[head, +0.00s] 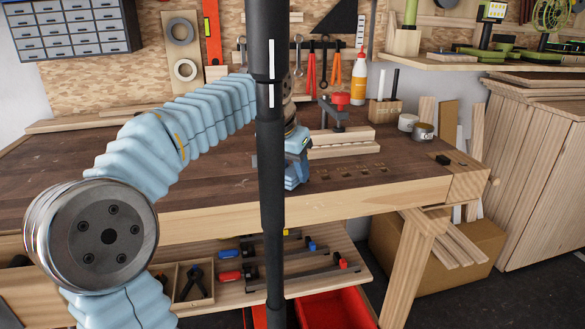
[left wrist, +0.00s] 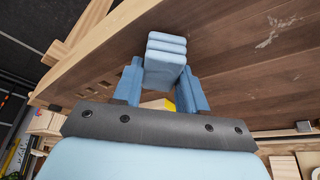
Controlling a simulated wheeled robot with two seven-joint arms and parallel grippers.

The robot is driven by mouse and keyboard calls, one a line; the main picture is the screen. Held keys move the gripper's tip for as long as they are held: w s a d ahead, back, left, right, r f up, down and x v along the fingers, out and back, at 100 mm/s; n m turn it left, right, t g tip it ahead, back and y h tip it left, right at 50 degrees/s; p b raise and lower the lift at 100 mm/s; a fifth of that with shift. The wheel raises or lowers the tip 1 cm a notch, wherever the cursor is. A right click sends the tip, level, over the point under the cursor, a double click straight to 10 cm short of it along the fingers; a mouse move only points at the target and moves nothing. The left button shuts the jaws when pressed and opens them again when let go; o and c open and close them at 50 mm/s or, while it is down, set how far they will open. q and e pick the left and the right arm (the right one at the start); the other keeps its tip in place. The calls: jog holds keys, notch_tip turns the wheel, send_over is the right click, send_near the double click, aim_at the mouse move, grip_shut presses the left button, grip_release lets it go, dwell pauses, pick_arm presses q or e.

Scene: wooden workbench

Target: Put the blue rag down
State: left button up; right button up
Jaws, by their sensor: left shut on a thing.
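The blue rag (left wrist: 166,58) is a light blue folded block in the left wrist view. It sits between the two darker blue fingers of my left gripper (left wrist: 159,84), which is shut on it. In the head view my left gripper (head: 297,166) is at the front part of the workbench (head: 215,185), partly hidden behind my dark vertical column. I cannot tell the rag from the blue fingers there, or whether it touches the bench top. My right gripper is in neither view.
Behind the gripper lie wooden blocks (head: 340,150) and a clamp with a red knob (head: 340,99). Tins (head: 422,131) stand at the right, near a small black object (head: 443,160). The bench top left of the gripper looks mostly clear. A shelf with tools is below.

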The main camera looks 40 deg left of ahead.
pick_arm(q)
jog(key=shift+f, duration=0.1)
jog(key=shift+f, duration=0.1)
jog(key=o, duration=1.1)
jog(key=v, duration=1.2)
jog(key=shift+s, duration=0.1)
